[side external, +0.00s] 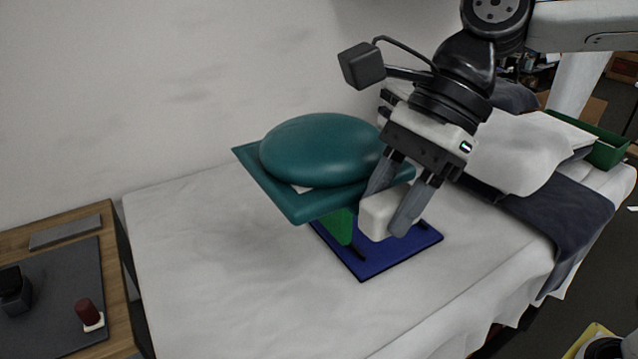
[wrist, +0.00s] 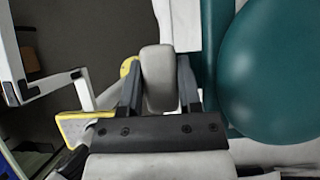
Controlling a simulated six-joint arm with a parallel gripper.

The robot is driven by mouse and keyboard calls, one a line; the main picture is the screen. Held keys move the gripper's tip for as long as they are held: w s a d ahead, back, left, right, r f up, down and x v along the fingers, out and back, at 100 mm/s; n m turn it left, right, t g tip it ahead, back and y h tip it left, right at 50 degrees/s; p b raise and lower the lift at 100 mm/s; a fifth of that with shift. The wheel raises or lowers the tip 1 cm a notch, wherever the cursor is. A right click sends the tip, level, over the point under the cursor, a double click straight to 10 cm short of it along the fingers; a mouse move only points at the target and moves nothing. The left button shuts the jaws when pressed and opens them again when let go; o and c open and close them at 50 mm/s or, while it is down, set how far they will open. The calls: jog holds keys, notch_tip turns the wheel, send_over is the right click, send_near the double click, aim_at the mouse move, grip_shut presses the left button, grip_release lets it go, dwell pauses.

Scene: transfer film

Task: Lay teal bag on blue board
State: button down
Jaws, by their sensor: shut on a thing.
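The teal bag (side external: 322,150) is a rounded, bulging shape lying on a flat teal square (side external: 318,208) with corners showing past it. In the wrist view the bag (wrist: 275,75) fills the right side. My gripper (side external: 389,207) is shut on a pale block (side external: 376,216) at the right edge of the teal square; the wrist view shows this block (wrist: 159,80) between the fingers. The teal square looks raised above the blue board (side external: 408,245), partly covering it from view. A green piece (side external: 341,226) shows under the square, over the board.
The board lies on a white-sheeted bed (side external: 215,270). A wooden side table (side external: 118,318) with a dark mat stands at left. A pillow (side external: 525,150), dark cloth (side external: 560,212) and green tray (side external: 608,155) are at right. The sheet left of the board is clear.

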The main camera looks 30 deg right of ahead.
jog(key=w+d, duration=0.7)
jog(key=d, duration=0.3)
send_over(400, 257)
jog(key=s+d, duration=0.2)
jog(key=s, duration=0.3)
notch_tip(400, 257, down, 21)
jog(key=shift+w, duration=0.25)
jog(key=shift+f, duration=0.15)
jog(key=shift+f, duration=4.2)
jog(key=shift+w, duration=2.15)
jog(key=shift+w, duration=0.1)
